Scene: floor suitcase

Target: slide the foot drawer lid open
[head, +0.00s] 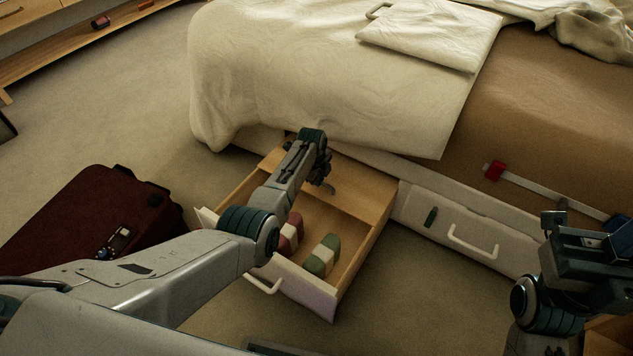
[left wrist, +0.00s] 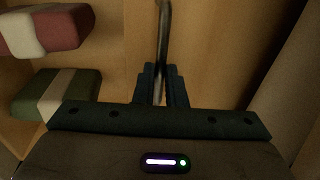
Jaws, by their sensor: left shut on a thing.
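The foot drawer (head: 348,278) stands pulled out from under the bed. A light wooden lid (head: 368,192) covers its back part, and the front part is uncovered. My left gripper (head: 324,176) reaches over the drawer at the lid. In the left wrist view the left gripper (left wrist: 162,78) is shut on a thin dark metal handle (left wrist: 164,32) that stands in front of wood. The handle's base is hard to make out. My right gripper (head: 588,248) is at the right edge, away from the drawer; its fingers do not show clearly.
Rolled red and white cloth (head: 291,233) and green and white cloth (head: 322,256) lie in the drawer's open part. A dark red suitcase (head: 90,215) is on the floor at left. A closed white drawer (head: 455,222) sits right of the open one.

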